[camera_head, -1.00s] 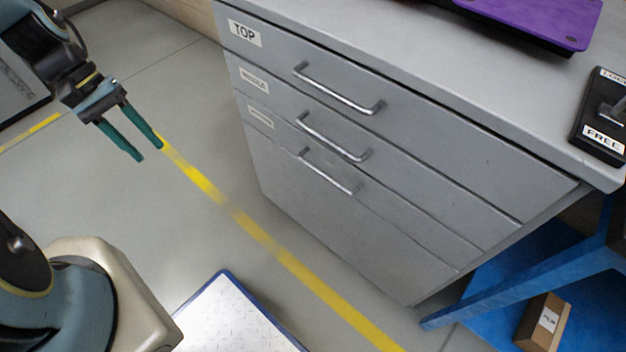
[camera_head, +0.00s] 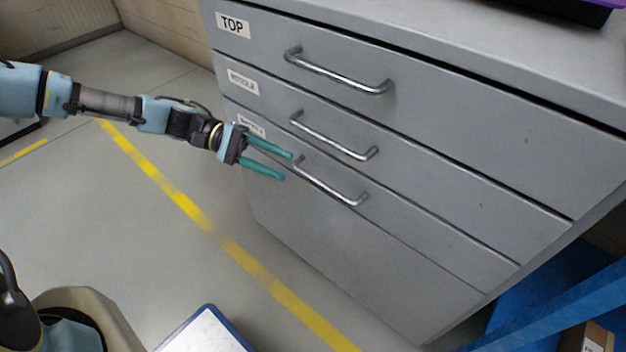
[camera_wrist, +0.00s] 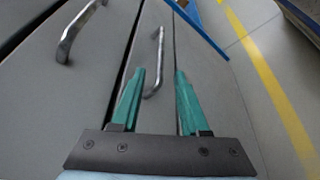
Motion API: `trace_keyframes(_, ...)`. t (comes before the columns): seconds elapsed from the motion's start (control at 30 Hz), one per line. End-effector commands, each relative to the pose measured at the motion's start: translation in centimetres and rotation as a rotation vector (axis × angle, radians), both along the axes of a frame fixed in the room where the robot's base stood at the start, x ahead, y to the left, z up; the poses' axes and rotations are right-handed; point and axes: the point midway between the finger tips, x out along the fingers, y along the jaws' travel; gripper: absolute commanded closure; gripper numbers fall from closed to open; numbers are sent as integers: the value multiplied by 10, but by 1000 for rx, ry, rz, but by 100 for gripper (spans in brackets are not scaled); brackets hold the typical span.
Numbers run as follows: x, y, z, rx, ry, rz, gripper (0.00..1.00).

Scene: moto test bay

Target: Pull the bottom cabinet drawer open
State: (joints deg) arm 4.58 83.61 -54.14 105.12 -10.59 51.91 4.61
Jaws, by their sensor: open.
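The grey cabinet (camera_head: 400,250) has three labelled drawers, each with a metal bar handle, and all look shut. The bottom drawer's handle (camera_head: 330,182) is the lowest bar, under the middle handle (camera_head: 333,136). My gripper (camera_head: 288,166), with teal fingers, is open and empty at the left end of the bottom handle. In the wrist view, my gripper (camera_wrist: 158,75) points along the cabinet front, and the bottom handle (camera_wrist: 157,62) shows between and beyond the fingertips. I cannot tell whether a finger touches it. The gripper partly hides the bottom drawer's label (camera_head: 251,125).
The top handle (camera_head: 338,71) is higher on the cabinet. A blue frame (camera_head: 570,297) stands to the right, with a brown box (camera_head: 588,338) beneath. A white board with a blue edge (camera_head: 205,332) is at the lower front.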

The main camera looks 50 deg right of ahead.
Motion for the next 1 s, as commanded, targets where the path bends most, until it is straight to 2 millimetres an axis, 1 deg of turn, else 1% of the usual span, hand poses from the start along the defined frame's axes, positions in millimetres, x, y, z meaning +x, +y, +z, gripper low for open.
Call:
trace_keyframes(0.03,-10,-2,-2,0,3,-5,55)
trace_keyframes(0.2,-40,-13,-9,-1,1,-4,55)
trace_keyframes(0.3,-55,-19,-12,0,1,-3,55)
trace_keyframes(0.43,-69,-24,-16,1,0,-4,55)
trace_keyframes(0.6,-77,-27,-18,1,-2,-1,55)
trace_keyframes(0.87,-78,-27,-18,1,-2,0,55)
trace_keyframes(1.0,-78,-27,-18,1,-2,0,71)
